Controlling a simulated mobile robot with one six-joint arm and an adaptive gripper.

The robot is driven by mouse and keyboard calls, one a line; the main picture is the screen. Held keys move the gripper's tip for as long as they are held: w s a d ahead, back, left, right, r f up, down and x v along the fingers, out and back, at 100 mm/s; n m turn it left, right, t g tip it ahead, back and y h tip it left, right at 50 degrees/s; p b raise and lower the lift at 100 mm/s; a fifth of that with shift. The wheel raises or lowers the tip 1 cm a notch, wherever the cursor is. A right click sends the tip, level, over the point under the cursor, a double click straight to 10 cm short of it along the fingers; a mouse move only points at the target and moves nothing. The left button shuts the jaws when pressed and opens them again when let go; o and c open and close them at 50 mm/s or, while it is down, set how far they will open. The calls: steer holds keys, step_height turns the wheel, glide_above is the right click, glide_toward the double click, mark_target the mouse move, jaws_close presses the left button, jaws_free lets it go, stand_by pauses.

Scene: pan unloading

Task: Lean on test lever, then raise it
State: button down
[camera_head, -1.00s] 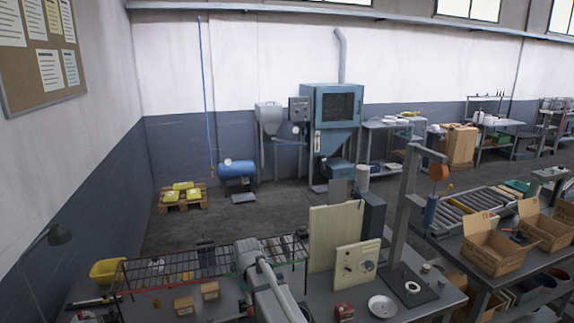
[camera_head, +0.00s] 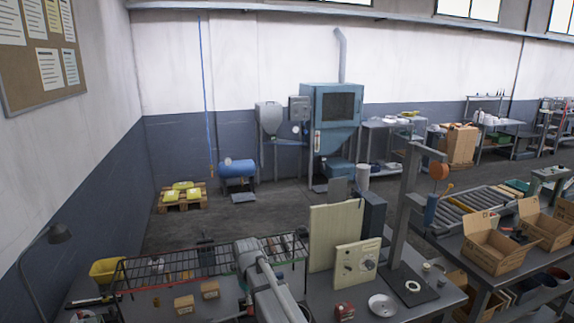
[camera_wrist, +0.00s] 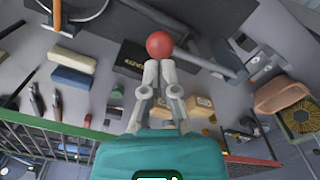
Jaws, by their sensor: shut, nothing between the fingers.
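A red ball knob (camera_wrist: 159,44) shows at the top middle of the wrist view, right at my fingertips. I take it to be the end of the test lever; a grey bar (camera_wrist: 195,60) runs close behind it, and I cannot tell whether they join. My gripper (camera_wrist: 158,68) is shut with its two fingers together and nothing between them. The fingertips overlap the knob's lower edge in the picture; whether they touch it is unclear. In the head view my arm covers this area, and neither the gripper nor the knob can be made out.
A black box with lettering (camera_wrist: 133,62) lies beside the fingers, with small cardboard boxes (camera_wrist: 200,104) to the right. A wire rack (camera_head: 150,269) runs along the bench. A cream panel with dials (camera_head: 347,270) and a white dish (camera_head: 382,306) stand to the right.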

mark_target(251, 307)
steer(key=shift+f+b, duration=2.4)
steer(key=shift+f, duration=0.05)
stand_by(1.8)
steer(key=shift+r+p, duration=3.5)
steer(key=shift+p, duration=0.05)
steer(key=s+d+f+m+b, duration=0.2)
steer(key=s+d, duration=0.4)
steer(key=d, duration=0.3)
steer(key=s+d+f+m+b, duration=0.3)
steer(key=s+d, duration=0.3)
steer(key=d, duration=0.4)
steer(key=s+d+f+m+b, duration=0.2)
steer(key=s+d+m, duration=0.2)
steer(key=d, duration=0.5)
steer(key=shift+s+d+f, duration=0.15)
steer(key=shift+s+d, duration=0.2)
steer(key=shift+s, duration=0.7)
